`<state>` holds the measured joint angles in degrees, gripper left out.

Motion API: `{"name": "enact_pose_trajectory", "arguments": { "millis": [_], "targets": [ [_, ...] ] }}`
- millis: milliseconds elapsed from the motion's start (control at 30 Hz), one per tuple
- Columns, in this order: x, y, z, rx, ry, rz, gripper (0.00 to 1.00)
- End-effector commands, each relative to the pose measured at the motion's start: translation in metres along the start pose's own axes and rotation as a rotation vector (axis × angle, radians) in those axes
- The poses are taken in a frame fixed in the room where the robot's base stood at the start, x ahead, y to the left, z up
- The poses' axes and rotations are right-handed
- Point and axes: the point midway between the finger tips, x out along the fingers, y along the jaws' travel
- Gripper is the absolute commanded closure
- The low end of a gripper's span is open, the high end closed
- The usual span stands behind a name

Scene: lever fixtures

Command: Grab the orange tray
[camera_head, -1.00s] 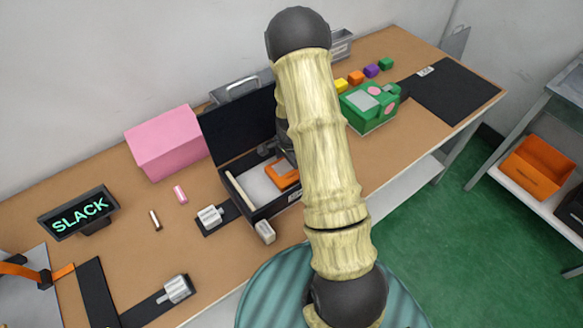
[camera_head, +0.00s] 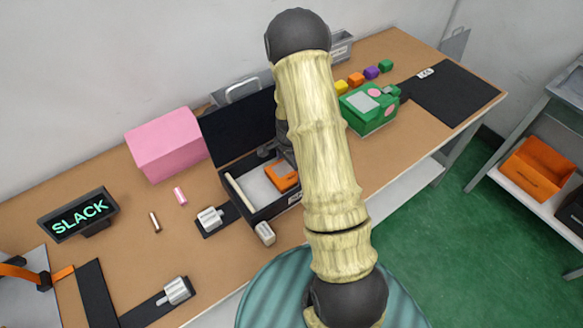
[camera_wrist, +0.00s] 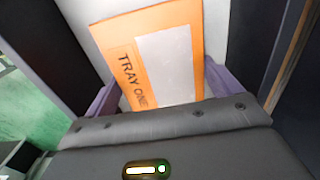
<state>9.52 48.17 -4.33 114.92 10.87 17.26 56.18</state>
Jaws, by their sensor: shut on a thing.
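The orange tray (camera_head: 283,176) lies inside an open black box (camera_head: 273,210) on the bench, and my arm hides part of it in the head view. In the wrist view the orange tray (camera_wrist: 124,49) bears the words "TRAY ONE" and has a pale rectangle on it. My gripper (camera_wrist: 158,88) has its two purple-grey fingers at the left and right sides of the tray's near end, and it is shut on the tray. In the head view my gripper is mostly hidden behind my arm.
The box's raised black lid (camera_head: 238,126) and its walls surround the tray closely. A pink box (camera_head: 166,145) stands left, a green device (camera_head: 370,108) right. An orange bin (camera_head: 537,168) sits on a shelf at the far right. A "SLACK" sign (camera_head: 79,213) stands at the left.

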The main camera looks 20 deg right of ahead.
Motion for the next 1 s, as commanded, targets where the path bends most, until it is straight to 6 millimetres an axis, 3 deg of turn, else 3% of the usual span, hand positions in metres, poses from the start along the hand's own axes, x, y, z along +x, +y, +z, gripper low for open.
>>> {"name": "enact_pose_trajectory", "arguments": {
  "millis": [167,667,1000],
  "targets": [
    [-0.011,-0.001,0.004,-0.001,0.001,-0.004,0.38],
    [-0.113,-0.001,0.003,-0.002,0.002,-0.005,0.38],
    [-0.113,-0.001,0.075,-0.008,-0.001,0.000,0.38]
  ]
}}
